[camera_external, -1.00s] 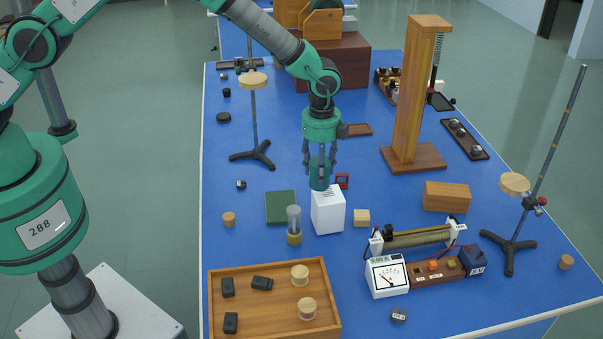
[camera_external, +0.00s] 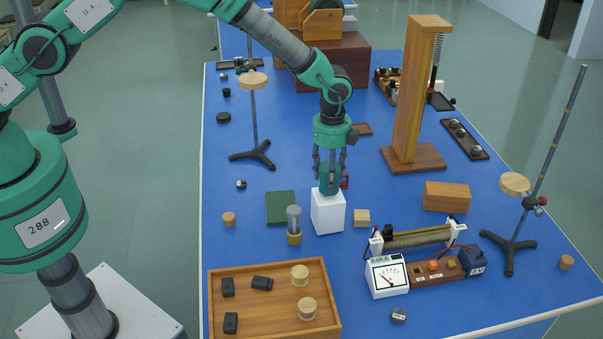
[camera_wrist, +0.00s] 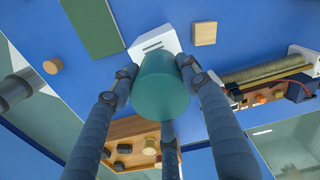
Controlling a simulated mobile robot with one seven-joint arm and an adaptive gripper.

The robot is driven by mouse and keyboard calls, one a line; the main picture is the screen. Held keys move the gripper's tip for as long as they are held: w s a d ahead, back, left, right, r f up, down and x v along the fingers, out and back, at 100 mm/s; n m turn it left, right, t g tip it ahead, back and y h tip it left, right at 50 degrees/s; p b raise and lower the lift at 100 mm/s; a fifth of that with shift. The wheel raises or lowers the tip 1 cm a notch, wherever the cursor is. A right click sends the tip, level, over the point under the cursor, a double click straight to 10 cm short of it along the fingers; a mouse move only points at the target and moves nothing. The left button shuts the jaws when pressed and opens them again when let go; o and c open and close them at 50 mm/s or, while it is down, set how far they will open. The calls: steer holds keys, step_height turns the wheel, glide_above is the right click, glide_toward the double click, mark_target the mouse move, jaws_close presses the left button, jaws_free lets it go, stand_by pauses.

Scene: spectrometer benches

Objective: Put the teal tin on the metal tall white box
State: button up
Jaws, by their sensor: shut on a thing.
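The teal tin (camera_external: 330,180) is an upright cylinder held between the fingers of my gripper (camera_external: 329,172). In the external view it is over the tall white box (camera_external: 328,213), with its bottom edge at the box's top; I cannot tell whether they touch. In the wrist view the tin (camera_wrist: 161,88) fills the middle, with the fingers of my gripper (camera_wrist: 160,95) around it. The white box (camera_wrist: 154,42) shows partly behind it, with dark slots on its visible face. The rest of the box's top is hidden by the tin.
A clear tube with a yellow base (camera_external: 294,226) stands close left of the box, and a small wooden block (camera_external: 361,217) lies to its right. A green pad (camera_external: 280,208) lies behind left. A wooden tray (camera_external: 333,318) and a white meter (camera_external: 386,277) are in front.

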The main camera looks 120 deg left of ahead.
steer(key=shift+f, duration=0.85)
steer(key=shift+f, duration=0.15)
steer(key=o, duration=1.3)
steer(key=shift+c, duration=0.2)
steer(key=shift+r+b, duration=0.55)
steer(key=shift+r, duration=5.6)
